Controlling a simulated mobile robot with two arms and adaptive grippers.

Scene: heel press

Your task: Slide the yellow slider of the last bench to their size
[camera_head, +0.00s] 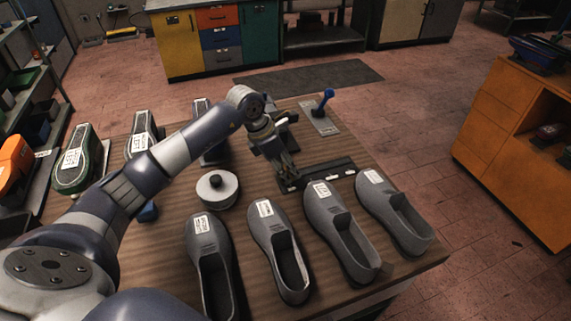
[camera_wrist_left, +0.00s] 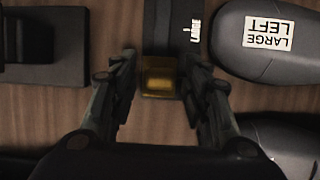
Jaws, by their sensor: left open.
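The yellow slider (camera_wrist_left: 160,80) sits at the near end of a black rail in the left wrist view, between my left gripper's two fingers. My left gripper (camera_wrist_left: 158,66) is open, with one finger on each side of the slider; I cannot tell whether they touch it. In the head view my left gripper (camera_head: 286,176) points down at the left end of the black rail (camera_head: 330,173), hiding the slider there. My right gripper is not in view.
Several grey shoes (camera_head: 338,230) with white labels lie along the near side of the wooden bench (camera_head: 265,205). One labelled LARGE LEFT (camera_wrist_left: 228,40) is right beside the rail.

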